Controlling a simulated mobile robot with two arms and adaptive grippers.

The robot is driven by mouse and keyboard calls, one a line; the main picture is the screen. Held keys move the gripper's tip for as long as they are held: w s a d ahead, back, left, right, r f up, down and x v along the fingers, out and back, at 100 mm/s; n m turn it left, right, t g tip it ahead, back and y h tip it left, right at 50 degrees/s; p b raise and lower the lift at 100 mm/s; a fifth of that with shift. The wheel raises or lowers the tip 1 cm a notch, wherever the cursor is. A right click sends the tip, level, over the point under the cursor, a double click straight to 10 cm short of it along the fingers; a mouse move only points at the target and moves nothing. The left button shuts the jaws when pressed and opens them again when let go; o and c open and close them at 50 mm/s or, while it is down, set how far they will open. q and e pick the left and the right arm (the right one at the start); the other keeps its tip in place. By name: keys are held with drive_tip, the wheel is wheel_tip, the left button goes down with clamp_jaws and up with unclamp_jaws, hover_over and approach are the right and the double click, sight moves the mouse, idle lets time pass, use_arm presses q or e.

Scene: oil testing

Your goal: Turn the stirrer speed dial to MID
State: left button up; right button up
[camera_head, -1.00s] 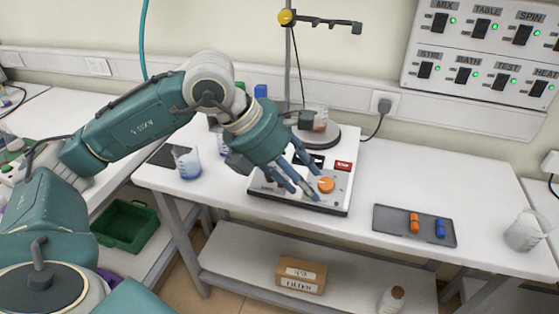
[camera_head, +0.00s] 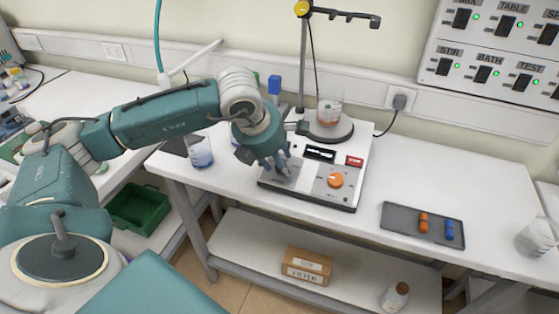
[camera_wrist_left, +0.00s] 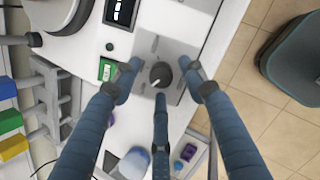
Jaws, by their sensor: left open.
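In the left wrist view, a dark dial (camera_wrist_left: 161,72) with a white pointer mark lies between the spread fingers of my left gripper (camera_wrist_left: 163,78). The pointer slants toward the lower left of that picture. The fingers are open; contact with the dial cannot be told. Scale markings are unreadable. My right gripper is not in view.
A beaker (camera_head: 329,115) stands on the unit's round plate (camera_head: 330,134), near a stand (camera_head: 303,60). A blue-liquid beaker (camera_head: 201,152) is on the left. A grey tray (camera_head: 398,218) and a clear beaker (camera_head: 536,236) are on the right. Bench between unit and tray is clear.

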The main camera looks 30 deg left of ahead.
use_arm(q)
drive_tip(key=shift+w+f, duration=0.1)
drive_tip(key=shift+f, duration=0.2)
clamp_jaws()
